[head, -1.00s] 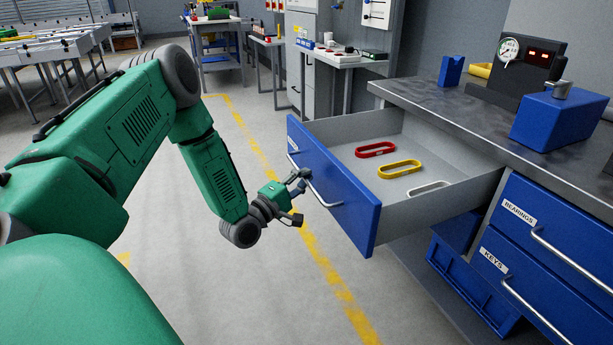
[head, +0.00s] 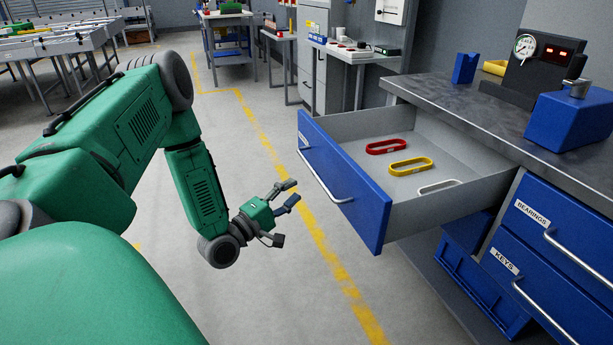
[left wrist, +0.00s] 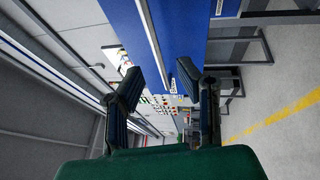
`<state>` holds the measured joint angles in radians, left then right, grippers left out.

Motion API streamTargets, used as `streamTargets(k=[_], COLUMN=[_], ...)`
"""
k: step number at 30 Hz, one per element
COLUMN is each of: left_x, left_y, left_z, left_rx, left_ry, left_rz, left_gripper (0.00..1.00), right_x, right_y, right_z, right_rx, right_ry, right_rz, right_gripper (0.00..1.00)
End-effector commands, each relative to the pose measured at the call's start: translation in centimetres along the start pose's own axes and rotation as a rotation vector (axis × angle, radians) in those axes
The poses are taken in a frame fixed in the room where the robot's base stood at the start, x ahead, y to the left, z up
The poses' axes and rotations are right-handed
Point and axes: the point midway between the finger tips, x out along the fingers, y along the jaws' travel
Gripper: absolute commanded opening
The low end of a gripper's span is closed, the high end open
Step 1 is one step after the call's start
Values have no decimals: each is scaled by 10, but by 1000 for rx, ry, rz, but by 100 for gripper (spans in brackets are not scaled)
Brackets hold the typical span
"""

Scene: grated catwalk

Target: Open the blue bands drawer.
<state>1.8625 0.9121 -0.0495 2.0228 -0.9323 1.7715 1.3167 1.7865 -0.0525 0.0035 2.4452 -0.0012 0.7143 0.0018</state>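The blue-fronted drawer (head: 362,200) stands pulled well out of the workbench. A red band (head: 386,146), a yellow band (head: 410,166) and a white band (head: 438,187) lie on its grey floor. Its silver bar handle (head: 324,182) runs along the front; the small label beside it is unreadable. My left gripper (head: 281,212) is open and empty, in front of the drawer and apart from the handle. In the left wrist view, the blue drawer front (left wrist: 190,30) and handle (left wrist: 152,42) show beyond the spread fingers (left wrist: 168,95). My right gripper is not in view.
Closed blue drawers labelled BEARINGS (head: 565,222) and KEYS (head: 510,275) are at the right. The worktop (head: 440,98) carries a dark gauge box (head: 538,65) and a blue box (head: 575,120). A blue bin (head: 478,285) sits below. The floor (head: 290,290) around my left gripper is clear.

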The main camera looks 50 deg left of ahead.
Motion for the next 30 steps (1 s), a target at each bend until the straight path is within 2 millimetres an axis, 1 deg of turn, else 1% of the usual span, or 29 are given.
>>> streamTargets(k=[1, 3, 6, 9, 27, 29, 30], left_x=[-10, -20, -30, -35, -36, -34, -32], left_y=[-1, -1, -2, -1, -1, -2, -5], left_z=[0, 0, 0, 0, 1, 3, 8], left_rx=[-1, -2, -1, 0, 0, 8, 22], left_ry=[2, 1, 1, 0, -1, -5, -12], left_rz=[-3, -3, -4, -2, -2, -13, -33], left_gripper=[31, 31, 31, 31, 31, 31, 31], right_x=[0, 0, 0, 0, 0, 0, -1], right_y=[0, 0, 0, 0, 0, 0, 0], right_z=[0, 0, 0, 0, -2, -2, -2], right_rx=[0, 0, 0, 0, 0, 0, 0], right_ry=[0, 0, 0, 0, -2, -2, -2], right_rz=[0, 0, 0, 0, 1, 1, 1], right_gripper=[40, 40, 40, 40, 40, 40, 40])
